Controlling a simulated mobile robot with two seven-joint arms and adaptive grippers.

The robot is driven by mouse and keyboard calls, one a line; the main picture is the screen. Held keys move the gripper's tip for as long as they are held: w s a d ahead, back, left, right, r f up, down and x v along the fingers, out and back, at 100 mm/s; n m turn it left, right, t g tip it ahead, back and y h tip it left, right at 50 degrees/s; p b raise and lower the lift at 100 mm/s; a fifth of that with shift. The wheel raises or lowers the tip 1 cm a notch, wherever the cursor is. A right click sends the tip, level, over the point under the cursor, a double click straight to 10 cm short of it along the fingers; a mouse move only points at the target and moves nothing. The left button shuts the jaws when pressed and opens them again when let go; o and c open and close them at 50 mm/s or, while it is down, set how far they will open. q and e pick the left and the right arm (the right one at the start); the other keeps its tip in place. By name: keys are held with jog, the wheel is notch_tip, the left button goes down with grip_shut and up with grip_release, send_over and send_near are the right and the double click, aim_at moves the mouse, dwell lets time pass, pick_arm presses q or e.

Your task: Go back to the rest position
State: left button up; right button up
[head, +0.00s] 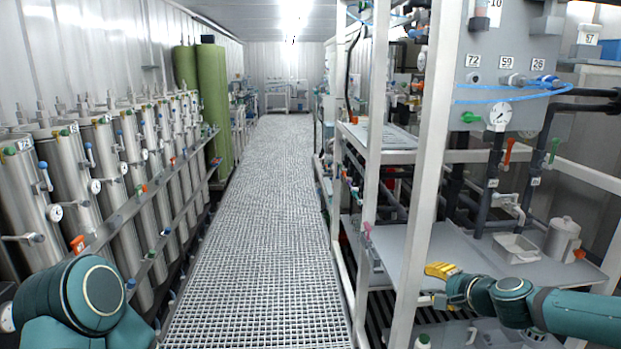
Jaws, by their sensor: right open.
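My right gripper (440,271) has yellow fingers and sits at the end of a teal arm that comes in from the right. It is open, with nothing visible between its fingers. It hovers close to the front edge of the grey shelf (420,245), right of a white upright post. My left arm (85,295) shows only as a teal joint at the bottom left. My left gripper is out of view.
A row of steel vessels (72,180) with valves and gauges lines the left wall. A grated walkway (262,230) runs clear down the middle. The white rack post (425,150) stands close to my right gripper.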

jog(key=s+a+f+n+g+y, duration=0.1)
jog(key=s+a+f+n+g, duration=0.4)
jog(key=a+f, duration=0.8)
jog(key=s+a+f+n+g, duration=0.2)
jog(key=s+a+f+n, duration=0.1)
jog(key=s+f, duration=0.5)
jog(key=s+a+f+n+g+h, duration=0.1)
jog(key=s+a+f+n+g, duration=0.1)
jog(key=s+f, duration=0.6)
jog(key=s+n+g, duration=0.1)
jog(key=s, duration=0.5)
jog(key=shift+s+a+f+h, duration=0.25)
jog(key=shift+a+h, duration=0.05)
jog(key=shift+a, duration=0.1)
